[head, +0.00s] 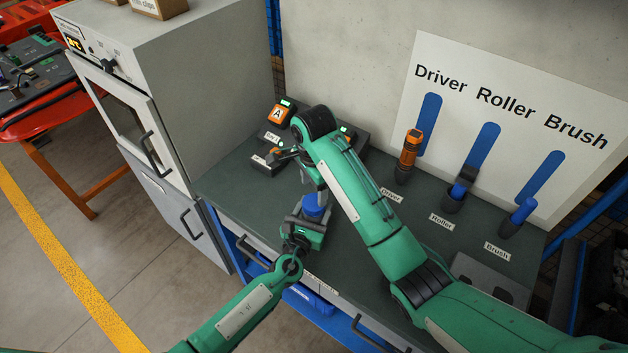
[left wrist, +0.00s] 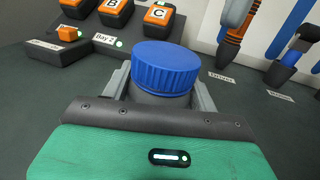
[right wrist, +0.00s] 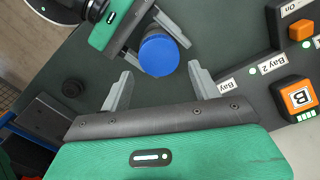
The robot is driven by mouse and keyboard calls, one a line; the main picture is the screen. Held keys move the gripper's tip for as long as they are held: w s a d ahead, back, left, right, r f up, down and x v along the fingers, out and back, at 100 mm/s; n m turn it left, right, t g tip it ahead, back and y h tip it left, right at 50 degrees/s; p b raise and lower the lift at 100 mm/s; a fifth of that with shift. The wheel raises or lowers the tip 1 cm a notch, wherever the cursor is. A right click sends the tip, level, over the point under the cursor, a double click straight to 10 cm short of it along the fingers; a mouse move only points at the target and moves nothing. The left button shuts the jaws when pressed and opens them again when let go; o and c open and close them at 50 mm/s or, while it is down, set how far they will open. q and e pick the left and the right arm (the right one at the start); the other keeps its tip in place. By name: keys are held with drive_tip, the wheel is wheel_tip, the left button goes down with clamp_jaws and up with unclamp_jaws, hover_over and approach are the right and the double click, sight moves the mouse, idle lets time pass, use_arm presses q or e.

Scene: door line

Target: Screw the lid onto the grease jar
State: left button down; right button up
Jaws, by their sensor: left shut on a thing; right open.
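The grease jar is a grey jar (left wrist: 160,98) with a ribbed blue lid (left wrist: 166,66) resting on top; I cannot tell how tightly the lid sits. My left gripper (head: 308,222) is shut around the jar body and holds it upright at the bench's front. The blue lid also shows in the head view (head: 314,206) and in the right wrist view (right wrist: 159,55). My right gripper (right wrist: 160,86) is open and empty, with the lid just beyond its fingertips in its own view. In the head view, my right arm partly hides that gripper.
A charging rack (head: 272,136) with orange-and-black batteries stands behind the jar. An orange driver (head: 409,150), a roller (head: 461,186) and a brush (head: 519,215) stand in holders on the right. A grey cabinet (head: 185,90) borders the bench at left.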

sight(314, 202)
drive_tip(key=n, duration=0.3)
drive_tip(key=r+n, duration=0.1)
drive_tip(key=n, duration=0.8)
drive_tip(key=shift+r, duration=0.35)
drive_tip(key=n, duration=0.5)
drive_tip(key=shift+r, duration=0.3)
drive_tip(key=n, duration=0.5)
drive_tip(key=shift+r+n, duration=0.3)
drive_tip(key=shift+n, duration=0.1)
drive_tip(key=shift+s+a+f, duration=0.1)
drive_tip(key=shift+f, duration=1.35)
drive_tip(key=shift+a+f, duration=0.15)
drive_tip(key=shift+f, duration=0.45)
drive_tip(key=shift+d+f, duration=0.25)
drive_tip(key=shift+f, duration=1.75)
